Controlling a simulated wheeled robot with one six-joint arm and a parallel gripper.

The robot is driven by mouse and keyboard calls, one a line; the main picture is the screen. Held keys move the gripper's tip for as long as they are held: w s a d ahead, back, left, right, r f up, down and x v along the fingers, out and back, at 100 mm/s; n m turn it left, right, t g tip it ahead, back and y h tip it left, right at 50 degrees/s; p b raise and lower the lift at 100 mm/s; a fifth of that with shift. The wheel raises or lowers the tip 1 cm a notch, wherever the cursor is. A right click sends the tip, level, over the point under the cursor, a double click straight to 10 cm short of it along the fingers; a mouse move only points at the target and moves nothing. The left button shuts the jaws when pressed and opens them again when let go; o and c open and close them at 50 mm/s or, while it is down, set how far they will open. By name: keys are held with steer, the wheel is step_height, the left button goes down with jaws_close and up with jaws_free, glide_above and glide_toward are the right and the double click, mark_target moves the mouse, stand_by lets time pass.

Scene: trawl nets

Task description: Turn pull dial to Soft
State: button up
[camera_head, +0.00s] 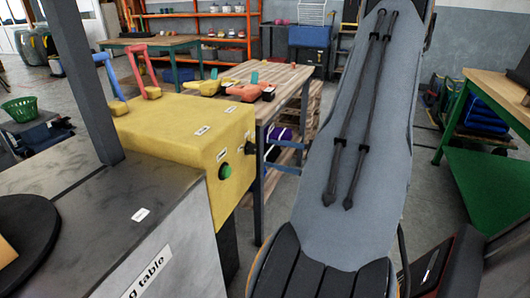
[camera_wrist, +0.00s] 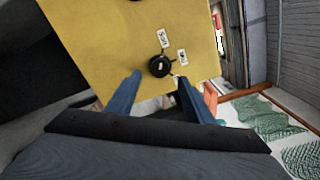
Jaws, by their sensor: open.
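The yellow box (camera_head: 185,125) stands at the left in the head view, and one of its faces (camera_wrist: 100,40) fills the upper middle of the wrist view. On that face is a round black dial (camera_wrist: 160,66) with a small pale mark; I cannot tell where it points. Two white labels (camera_wrist: 163,38) (camera_wrist: 183,56) sit above and to the right of it, too small to read. My gripper (camera_wrist: 158,77) is open, its two blue fingers reaching towards the dial, one tip on either side. Contact cannot be told. In the head view the blue fingers (camera_head: 268,154) show beside the box's right side.
A green button (camera_head: 225,171) is on the box's front face. A blue-handled lever (camera_head: 110,80) and a red-handled lever (camera_head: 143,72) stand on top. A wooden table (camera_head: 262,78) with orange items is behind. A green-framed bench (camera_head: 500,95) stands at the right.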

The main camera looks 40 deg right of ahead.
steer(key=v, duration=0.2)
steer(key=shift+s+d, duration=0.1)
steer(key=shift+s, duration=0.2)
stand_by(0.4)
